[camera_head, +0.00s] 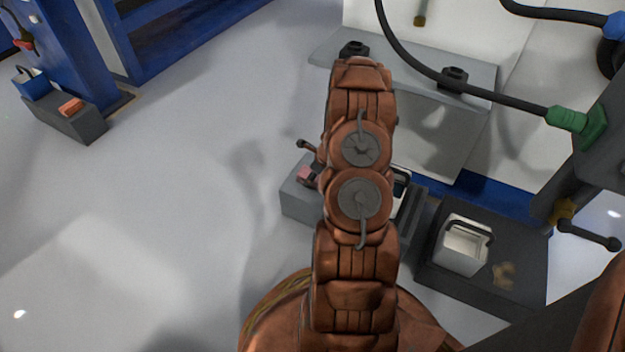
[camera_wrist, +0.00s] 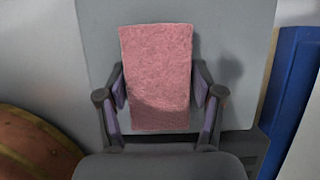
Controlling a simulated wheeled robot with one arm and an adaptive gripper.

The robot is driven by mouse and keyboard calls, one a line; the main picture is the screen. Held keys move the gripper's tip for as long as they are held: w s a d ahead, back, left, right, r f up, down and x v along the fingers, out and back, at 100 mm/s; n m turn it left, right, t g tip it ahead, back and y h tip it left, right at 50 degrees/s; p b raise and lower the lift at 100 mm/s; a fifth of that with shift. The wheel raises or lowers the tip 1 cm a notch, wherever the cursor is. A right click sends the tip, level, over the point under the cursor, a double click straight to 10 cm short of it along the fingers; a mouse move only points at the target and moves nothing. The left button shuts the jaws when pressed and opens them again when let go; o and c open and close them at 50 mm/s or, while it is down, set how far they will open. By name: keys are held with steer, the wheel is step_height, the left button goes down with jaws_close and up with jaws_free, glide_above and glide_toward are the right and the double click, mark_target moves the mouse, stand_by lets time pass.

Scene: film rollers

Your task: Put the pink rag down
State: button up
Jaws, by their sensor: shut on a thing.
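The pink rag (camera_wrist: 156,62) is a folded, fuzzy rectangle between the two fingers of my gripper (camera_wrist: 159,92) in the wrist view. The fingers press on its left and right sides. Behind it is the flat grey top of a block (camera_wrist: 105,28). I cannot tell whether the rag touches that top. In the head view a small pink patch of the rag (camera_head: 304,174) shows at the left edge of my arm, over the grey block (camera_head: 296,203). My arm hides most of the gripper there.
A white bucket (camera_head: 462,246) and a beige rag (camera_head: 504,274) are on a dark block at right. An orange rag (camera_head: 71,107) and a blue bucket (camera_head: 34,84) are on a grey block at far left. The floor at left is clear.

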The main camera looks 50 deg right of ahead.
steer(key=shift+f, duration=0.45)
steer(key=shift+r, duration=0.1)
steer(key=o, duration=1.5)
